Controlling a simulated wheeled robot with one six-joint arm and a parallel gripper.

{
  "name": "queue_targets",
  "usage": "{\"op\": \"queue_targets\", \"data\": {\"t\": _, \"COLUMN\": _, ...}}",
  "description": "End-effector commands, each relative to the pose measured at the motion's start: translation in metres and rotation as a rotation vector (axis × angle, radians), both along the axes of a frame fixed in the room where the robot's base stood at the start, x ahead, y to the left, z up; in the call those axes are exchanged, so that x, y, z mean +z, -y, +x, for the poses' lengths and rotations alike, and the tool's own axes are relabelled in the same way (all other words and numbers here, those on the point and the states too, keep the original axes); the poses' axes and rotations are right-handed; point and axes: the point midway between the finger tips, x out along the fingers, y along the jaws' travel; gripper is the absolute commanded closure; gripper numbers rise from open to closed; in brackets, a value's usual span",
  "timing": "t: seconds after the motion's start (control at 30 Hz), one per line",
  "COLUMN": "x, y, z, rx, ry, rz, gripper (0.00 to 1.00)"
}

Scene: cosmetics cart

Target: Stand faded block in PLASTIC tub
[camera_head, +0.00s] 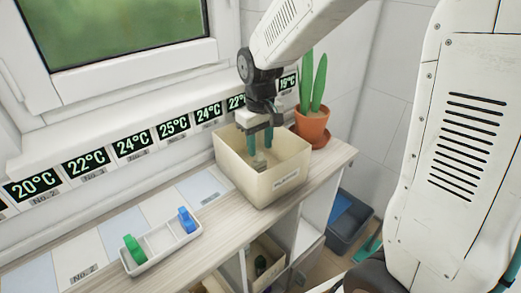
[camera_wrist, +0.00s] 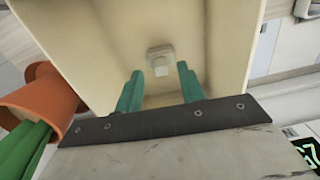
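The cream tub (camera_head: 272,185) stands on the counter, with a small label on its front that is too small to read surely. A pale grey block (camera_head: 259,161) is inside it; the block also shows in the wrist view (camera_wrist: 159,61), with a wider and a narrower part. My gripper (camera_head: 259,143) reaches down into the tub, above the block. In the wrist view its two teal fingers (camera_wrist: 160,80) are spread apart with nothing between them. The block lies beyond the fingertips. I cannot tell surely whether it stands upright.
A white divided tray (camera_head: 161,245) holds a green piece (camera_head: 133,249) and a blue piece (camera_head: 187,220) at left. A potted plant (camera_head: 312,127) stands close behind the tub at right. Temperature displays (camera_head: 132,146) line the window wall. A dark bin (camera_head: 341,224) is below right.

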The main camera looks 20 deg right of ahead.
Motion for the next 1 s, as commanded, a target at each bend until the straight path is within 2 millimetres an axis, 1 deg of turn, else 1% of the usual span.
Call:
{"op": "queue_targets", "data": {"t": 0.03, "x": 0.012, "y": 0.0, "z": 0.001, "rx": 0.0, "ry": 0.006, "rz": 0.001, "gripper": 0.61}}
{"op": "queue_targets", "data": {"t": 0.1, "x": 0.029, "y": 0.0, "z": 0.001, "rx": 0.0, "ry": 0.006, "rz": 0.001, "gripper": 0.61}}
{"op": "queue_targets", "data": {"t": 0.2, "x": 0.05, "y": 0.0, "z": 0.001, "rx": 0.0, "ry": 0.006, "rz": 0.001, "gripper": 0.61}}
{"op": "queue_targets", "data": {"t": 0.33, "x": 0.073, "y": 0.0, "z": 0.001, "rx": 0.0, "ry": 0.004, "rz": 0.0, "gripper": 0.61}}
{"op": "queue_targets", "data": {"t": 0.4, "x": 0.082, "y": 0.0, "z": 0.0, "rx": 0.0, "ry": 0.003, "rz": 0.001, "gripper": 0.61}}
{"op": "queue_targets", "data": {"t": 0.5, "x": 0.091, "y": 0.0, "z": 0.0, "rx": 0.0, "ry": 0.001, "rz": 0.0, "gripper": 0.61}}
{"op": "queue_targets", "data": {"t": 0.63, "x": 0.095, "y": 0.0, "z": 0.0, "rx": 0.0, "ry": 0.0, "rz": 0.0, "gripper": 0.61}}
{"op": "queue_targets", "data": {"t": 0.7, "x": 0.097, "y": 0.001, "z": -0.004, "rx": -0.004, "ry": 0.003, "rz": 0.001, "gripper": 0.61}}
{"op": "queue_targets", "data": {"t": 0.77, "x": 0.101, "y": 0.003, "z": -0.013, "rx": -0.012, "ry": 0.007, "rz": 0.001, "gripper": 0.61}}
{"op": "queue_targets", "data": {"t": 0.87, "x": 0.113, "y": 0.008, "z": -0.041, "rx": -0.039, "ry": 0.023, "rz": 0.002, "gripper": 0.61}}
{"op": "queue_targets", "data": {"t": 0.97, "x": 0.124, "y": 0.016, "z": -0.084, "rx": -0.081, "ry": 0.045, "rz": 0.003, "gripper": 0.61}}
{"op": "queue_targets", "data": {"t": 1.0, "x": 0.127, "y": 0.018, "z": -0.103, "rx": -0.098, "ry": 0.053, "rz": 0.004, "gripper": 0.61}}
